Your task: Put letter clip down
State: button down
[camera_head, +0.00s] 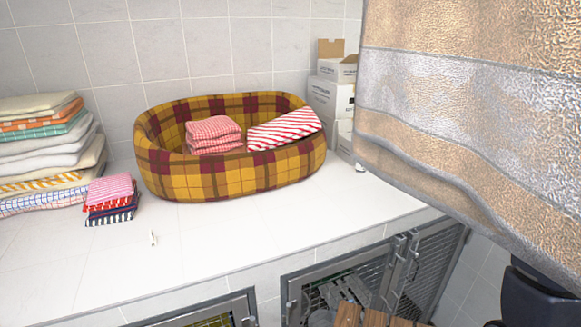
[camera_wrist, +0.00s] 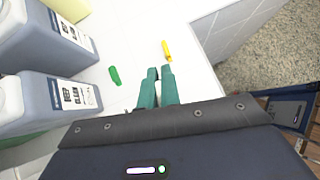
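My gripper (camera_wrist: 160,72) shows in the wrist view as two teal fingers pointing at a white surface. The fingertips are close together with a narrow gap, and I see nothing clearly held between them. A small yellow clip-like piece (camera_wrist: 166,50) is just beyond the right fingertip. It looks apart from the fingers. A small green clip-like piece (camera_wrist: 115,75) lies on the white surface to the left. I cannot tell which of these is the letter clip. My gripper is not in the head view.
Large bottles with labels (camera_wrist: 62,92) stand left of my gripper. The white surface ends at the right, above a speckled floor (camera_wrist: 255,55). The head view shows a white counter (camera_head: 215,235), a plaid pet bed (camera_head: 230,180), stacked towels (camera_head: 45,150), boxes (camera_head: 335,95) and a large hanging towel (camera_head: 480,110).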

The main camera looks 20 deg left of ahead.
jog(key=s+a+f+n+t+y, duration=0.15)
jog(key=s+a+n, duration=0.35)
jog(key=a, duration=0.8)
jog(key=s+a+f+n+t+y, duration=0.1)
jog(key=s+a+f+n+y, duration=0.15)
jog(key=s+a, duration=0.75)
jog(key=s+a+f+n+t+y, duration=0.2)
jog(key=s+a+f+n+y, duration=0.1)
jog(key=a, duration=1.2)
jog(key=s+a+f+n+g+y, duration=0.1)
jog(key=s+a, duration=0.5)
jog(key=s, duration=0.6)
jog(key=s+a+f+n+g+y, duration=0.1)
jog(key=s+a+f+n+y, duration=0.2)
jog(key=s+a, duration=0.4)
jog(key=s+a+f+n+g+y, duration=0.1)
jog(key=s+a+n, duration=0.5)
jog(key=s, duration=1.2)
jog(key=shift+s+a+f+y, duration=0.15)
jog(key=shift+a+f+y, duration=0.3)
jog(key=shift+f, duration=0.2)
jog(key=shift+s+a+f+y, duration=0.1)
jog(key=shift+a+f+y, duration=0.2)
jog(key=shift+f+y, duration=0.25)
jog(key=shift+s+f, duration=0.2)
jog(key=shift+s, duration=0.15)
jog(key=shift+s+f, duration=0.1)
jog(key=shift+f, duration=2.35)
jog(key=shift+f, duration=0.15)
